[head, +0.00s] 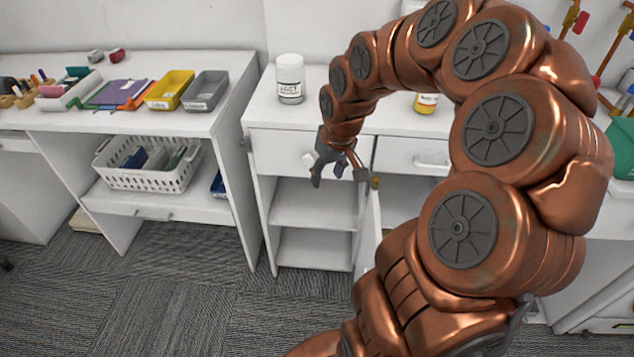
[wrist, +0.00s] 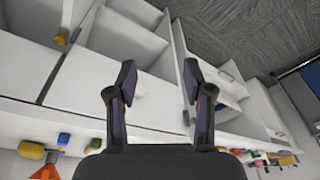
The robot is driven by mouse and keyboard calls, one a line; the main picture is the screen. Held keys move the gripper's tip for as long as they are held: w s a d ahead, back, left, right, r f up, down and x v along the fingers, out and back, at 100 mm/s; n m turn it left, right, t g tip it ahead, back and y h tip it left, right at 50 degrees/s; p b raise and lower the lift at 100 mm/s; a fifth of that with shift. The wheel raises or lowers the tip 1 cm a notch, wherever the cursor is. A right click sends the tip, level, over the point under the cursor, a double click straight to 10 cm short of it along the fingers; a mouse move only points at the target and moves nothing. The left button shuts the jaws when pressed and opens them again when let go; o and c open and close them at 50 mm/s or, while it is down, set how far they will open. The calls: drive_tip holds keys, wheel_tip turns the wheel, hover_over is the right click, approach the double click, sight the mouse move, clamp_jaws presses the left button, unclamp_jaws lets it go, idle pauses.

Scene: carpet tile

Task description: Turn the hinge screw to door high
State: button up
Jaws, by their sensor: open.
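A small brass-coloured piece (head: 375,182) sits at the top of a white cabinet door (head: 369,226), which stands open and nearly edge-on in the head view. I cannot tell for certain that this piece is the hinge screw. The brass piece also shows at the upper left of the wrist view (wrist: 62,37). My gripper (head: 338,174) is in front of the cabinet's drawer, to the left of the brass piece and apart from it. In the wrist view its two fingers (wrist: 158,78) are spread with nothing between them. My arm covers part of the cabinet on the right.
The open cabinet (head: 268,225) has bare shelves (head: 312,205) below a drawer with a white knob (head: 307,158). A white jar (head: 290,80) stands on top. To the left, a desk (head: 150,120) holds trays, with a white basket (head: 147,168) below. The carpet in front is clear.

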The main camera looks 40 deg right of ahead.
drive_tip(key=s+a+r, duration=0.2)
drive_tip(key=s+a, duration=0.1)
drive_tip(key=a, duration=0.2)
drive_tip(key=shift+g, duration=0.4)
drive_tip(key=shift+s+a, duration=0.1)
drive_tip(key=shift+c, duration=0.3)
